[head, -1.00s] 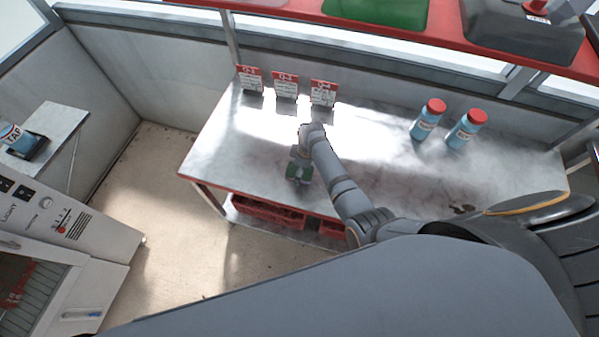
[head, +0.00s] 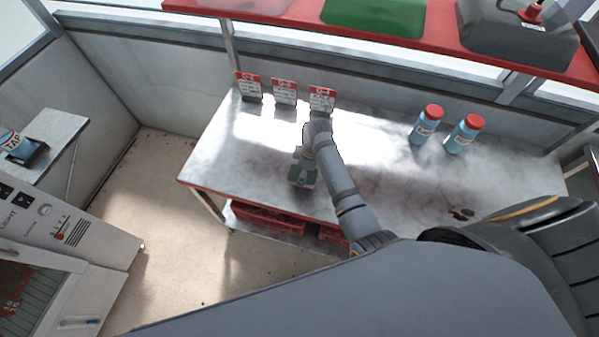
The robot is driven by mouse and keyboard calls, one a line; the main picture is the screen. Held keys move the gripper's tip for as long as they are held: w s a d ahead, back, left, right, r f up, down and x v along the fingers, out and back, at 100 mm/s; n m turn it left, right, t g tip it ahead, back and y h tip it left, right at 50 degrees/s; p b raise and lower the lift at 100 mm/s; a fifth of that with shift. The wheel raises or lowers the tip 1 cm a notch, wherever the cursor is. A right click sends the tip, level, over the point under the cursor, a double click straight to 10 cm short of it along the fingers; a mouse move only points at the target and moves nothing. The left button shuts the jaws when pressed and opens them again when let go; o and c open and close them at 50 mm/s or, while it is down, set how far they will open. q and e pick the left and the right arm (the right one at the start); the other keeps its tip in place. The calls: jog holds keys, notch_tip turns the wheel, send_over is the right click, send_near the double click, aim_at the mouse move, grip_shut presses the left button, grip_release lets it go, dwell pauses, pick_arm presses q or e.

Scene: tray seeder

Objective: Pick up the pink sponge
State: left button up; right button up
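I cannot make out a clearly pink sponge. A small green block with a pale edge (head: 302,176) shows at the front edge of the metal table (head: 232,165). One arm of mine comes in from the lower right and bends down over the table. I take it to be the right one. Its gripper (head: 302,163) is right at the green block, seen from above and behind. Its fingers are small and mostly hidden, so I cannot tell whether they are closed on the block or only around it. My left gripper is not in view.
Three red-and-white cards (head: 285,92) stand at the table's back. Two blue bottles with red caps (head: 426,124) stand at the right. Red crates (head: 268,220) sit below the table. A red shelf (head: 300,13) runs above. A white machine (head: 60,235) stands at left.

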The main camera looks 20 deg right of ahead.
jog(key=s+d+r+b, duration=0.1)
jog(key=s+d+r, duration=0.2)
jog(key=s+r, duration=0.4)
jog(key=s, duration=0.4)
jog(key=shift+b, duration=0.35)
